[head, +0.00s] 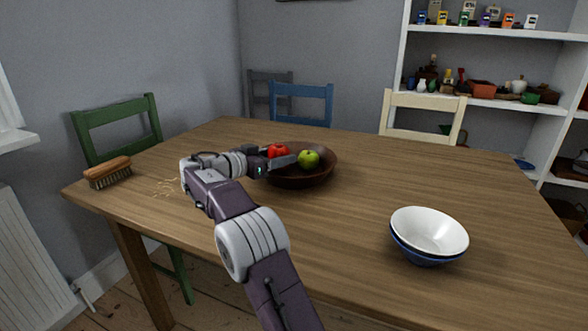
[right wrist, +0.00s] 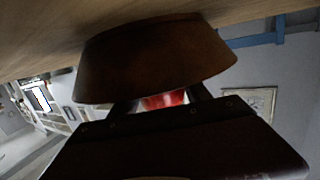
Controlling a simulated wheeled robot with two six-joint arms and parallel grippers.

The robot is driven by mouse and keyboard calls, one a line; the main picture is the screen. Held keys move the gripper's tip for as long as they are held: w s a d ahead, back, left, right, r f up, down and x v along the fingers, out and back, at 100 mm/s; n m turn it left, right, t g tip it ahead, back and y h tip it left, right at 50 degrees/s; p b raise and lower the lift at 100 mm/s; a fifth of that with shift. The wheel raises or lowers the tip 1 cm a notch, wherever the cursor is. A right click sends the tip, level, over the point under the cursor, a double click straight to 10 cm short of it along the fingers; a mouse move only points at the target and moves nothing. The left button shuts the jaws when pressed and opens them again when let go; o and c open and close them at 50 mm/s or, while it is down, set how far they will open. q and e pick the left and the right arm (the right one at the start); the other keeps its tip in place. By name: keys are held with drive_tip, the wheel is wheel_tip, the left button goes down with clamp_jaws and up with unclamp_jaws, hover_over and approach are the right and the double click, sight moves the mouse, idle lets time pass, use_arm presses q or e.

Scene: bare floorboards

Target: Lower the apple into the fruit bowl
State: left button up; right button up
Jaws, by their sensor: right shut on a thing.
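The brown wooden fruit bowl (head: 312,181) stands on the table; its outer wall fills the middle of the right wrist view (right wrist: 155,60), which is upside down. A green apple (head: 308,159) sits in the bowl. My right gripper (head: 282,159) reaches over the bowl's left side and is shut on a red apple (head: 278,150). The red apple also shows between the fingers in the right wrist view (right wrist: 165,100), partly hidden by the bowl and gripper. It is at about rim height, left of the green apple; I cannot tell whether it touches the bowl. My left gripper is not in view.
A white bowl (head: 430,230) nested in a blue one (head: 427,258) stands at the table's front right. A brush (head: 108,174) lies at the left edge, with crumbs (head: 166,188) nearby. The wooden tabletop (head: 430,170) is clear between the bowls. Chairs stand around it.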

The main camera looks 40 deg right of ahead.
drive_tip(key=shift+f, duration=0.2)
drive_tip(key=o, duration=1.5)
drive_tip(key=a, duration=0.2)
drive_tip(key=a+r+p, duration=0.1)
drive_tip(key=a, duration=0.2)
drive_tip(key=a+p, duration=0.1)
drive_tip(key=a, duration=0.2)
drive_tip(key=shift+s+a+r, duration=0.2)
drive_tip(key=shift+s+r, duration=0.05)
drive_tip(key=shift+a, duration=0.3)
drive_tip(key=shift+f, duration=0.1)
